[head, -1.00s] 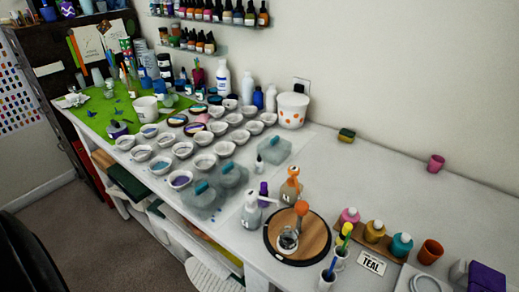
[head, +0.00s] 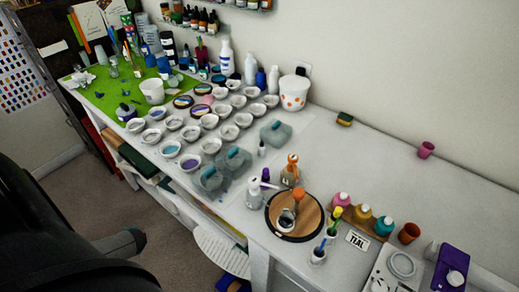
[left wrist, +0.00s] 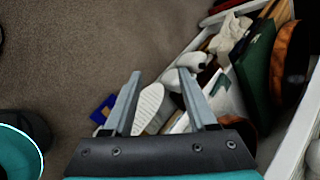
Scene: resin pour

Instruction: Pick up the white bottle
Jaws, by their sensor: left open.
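Several white bottles show in the head view, and I cannot tell which one the task means. A tall white bottle with a blue label (head: 226,58) stands at the back against the wall. A plain white bottle (head: 250,69) stands to its right, and another white bottle (head: 272,80) stands beyond a blue one. A white pump bottle (head: 254,191) stands nearer, beside the round wooden board. My left gripper (left wrist: 159,75) is open and empty in the left wrist view, above the floor beside the under-table shelf, away from the bottles. My right gripper is not in view.
The table's right rear is mostly clear. Shelf items (left wrist: 258,60) lie under the table.

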